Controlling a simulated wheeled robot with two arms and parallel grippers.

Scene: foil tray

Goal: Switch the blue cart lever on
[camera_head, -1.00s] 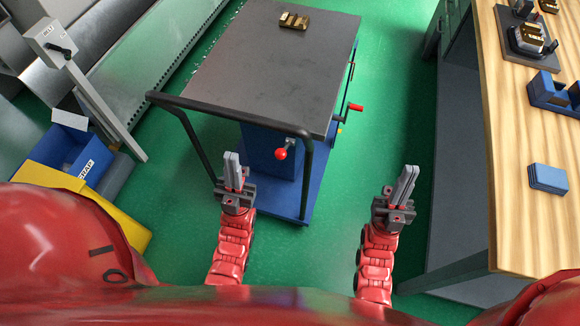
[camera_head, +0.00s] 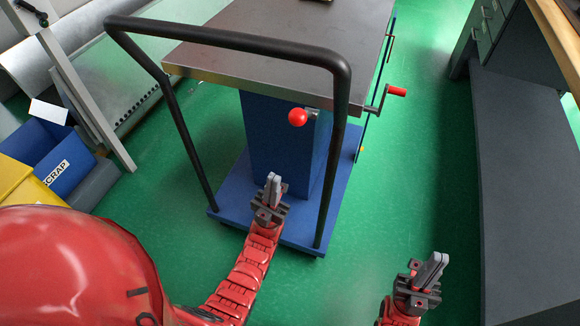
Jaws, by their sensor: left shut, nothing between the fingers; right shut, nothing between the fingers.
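The blue cart (camera_head: 262,130) stands ahead of me, with a dark grey top and a black push handle (camera_head: 240,40) on its near side. A lever with a round red knob (camera_head: 298,117) sticks out under the near edge of the top, on a short metal mount. A crank with a red grip (camera_head: 396,91) is on the cart's right side. My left gripper (camera_head: 273,184) is shut and empty, below the red knob and apart from it, in front of the blue column. My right gripper (camera_head: 431,266) is shut and empty, over the green floor right of the cart.
A blue scrap bin (camera_head: 62,165) and a yellow bin (camera_head: 25,195) stand at the left, near a grey post (camera_head: 85,95). A dark grey bench shelf (camera_head: 525,170) is at the right. Green floor (camera_head: 415,180) lies free between cart and bench.

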